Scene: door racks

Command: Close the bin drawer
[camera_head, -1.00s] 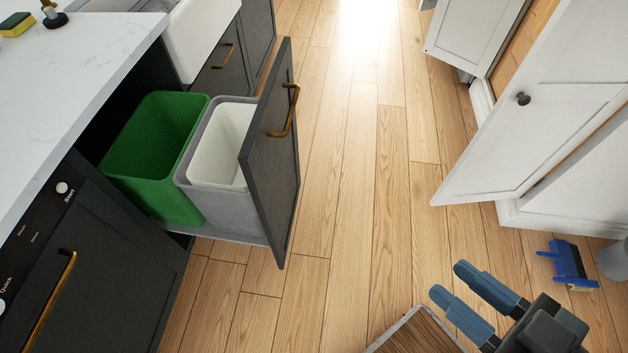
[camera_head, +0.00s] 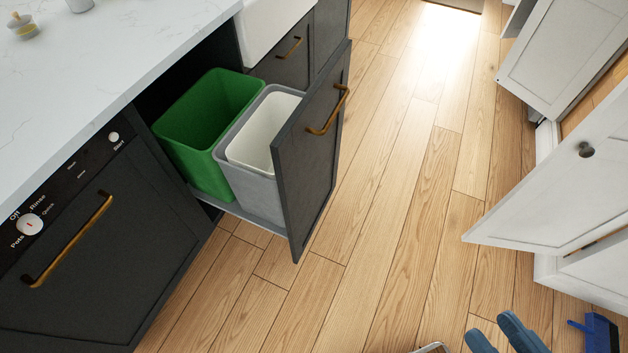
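The bin drawer (camera_head: 312,160) is pulled out from under the counter. Its dark front panel has a brass handle (camera_head: 329,112) on the outer face. A green bin (camera_head: 205,135) stands at the back of the drawer, and a grey bin with a white liner (camera_head: 250,185) stands just behind the front panel. My gripper (camera_head: 492,335) shows at the bottom right edge, only its blue fingers in view. There is a gap between the fingers and nothing shows between them. It is well apart from the drawer, over the floor.
A dishwasher (camera_head: 95,250) with a brass handle is left of the drawer, under the white counter (camera_head: 110,60). A white cabinet door (camera_head: 560,190) stands open on the right. A blue brush-like item (camera_head: 600,332) lies at the lower right. The wood floor between is clear.

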